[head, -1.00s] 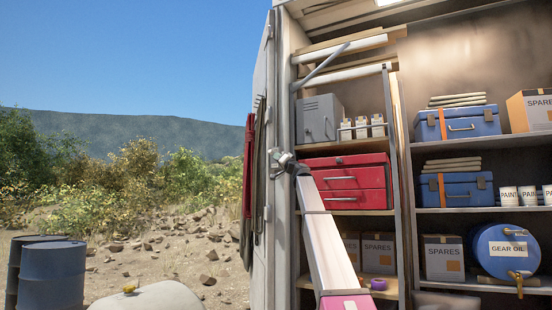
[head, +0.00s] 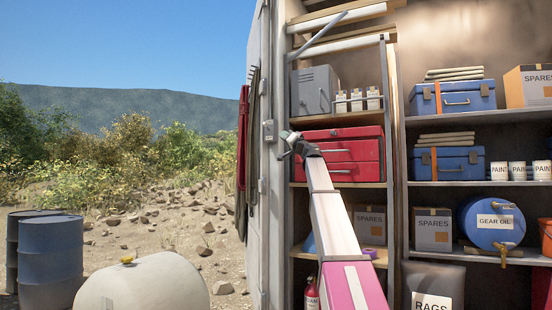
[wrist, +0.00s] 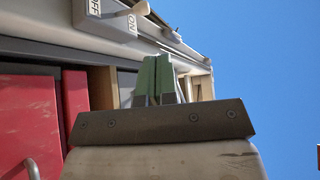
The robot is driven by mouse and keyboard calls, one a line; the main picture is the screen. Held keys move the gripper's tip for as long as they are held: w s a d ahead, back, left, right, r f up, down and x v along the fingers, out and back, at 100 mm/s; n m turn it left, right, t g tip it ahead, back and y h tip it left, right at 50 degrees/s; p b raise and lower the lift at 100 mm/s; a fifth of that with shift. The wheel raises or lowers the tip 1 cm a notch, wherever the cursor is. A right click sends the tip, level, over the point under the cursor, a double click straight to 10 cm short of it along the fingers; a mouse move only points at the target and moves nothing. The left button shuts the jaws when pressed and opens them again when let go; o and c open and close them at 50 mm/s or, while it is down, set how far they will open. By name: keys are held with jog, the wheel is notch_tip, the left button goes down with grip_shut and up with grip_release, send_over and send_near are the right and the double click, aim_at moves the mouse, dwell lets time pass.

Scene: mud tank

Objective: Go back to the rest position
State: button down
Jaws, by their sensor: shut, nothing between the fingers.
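My gripper (head: 284,144) is at the end of my raised arm, in front of the left post of the open cabinet and left of the red toolbox. In the head view it is small and its fingers are hard to make out. In the wrist view the two green fingers of my gripper (wrist: 155,82) lie together, with nothing seen between them. They point past a dark metal plate toward the cabinet edge and appear clear of it.
A red toolbox (head: 340,155) sits on the shelf right of my gripper; its red front (wrist: 30,120) fills the wrist view's left. A switch plate marked ON and OFF (wrist: 105,18) is above. Blue drums (head: 50,262) and a pale tank (head: 145,285) stand at lower left.

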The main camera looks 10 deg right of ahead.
jog(key=shift+f, duration=0.15)
jog(key=a+f+g+h, duration=0.2)
jog(key=a+f, duration=0.1)
jog(key=f, duration=1.3)
jog(key=a+f+g+h, duration=0.1)
jog(key=a+f+g, duration=0.2)
jog(key=f, duration=1.2)
jog(key=s+a+f+g+h, duration=0.2)
jog(key=s+f, duration=0.1)
jog(key=f, duration=1)
jog(key=s+a+f+g+h, duration=0.1)
jog(key=s+f+g, duration=0.15)
jog(key=f, duration=1.05)
jog(key=s+f+g+h, duration=0.25)
jog(key=s+f, duration=0.65)
jog(key=f, duration=0.5)
jog(key=s+d+f+g+h, duration=0.1)
jog(key=s+f+g+h, duration=0.2)
jog(key=s+f, duration=0.8)
jog(key=s+d+f+m+g+h, duration=0.1)
jog(key=s+d+f+g+h, duration=0.1)
jog(key=s+f, duration=1)
jog(key=s+g+h, duration=0.1)
jog(key=s+g, duration=0.1)
jog(key=s, duration=0.2)
jog(key=shift+d+f+m, duration=0.3)
jog(key=shift+h, duration=0.25)
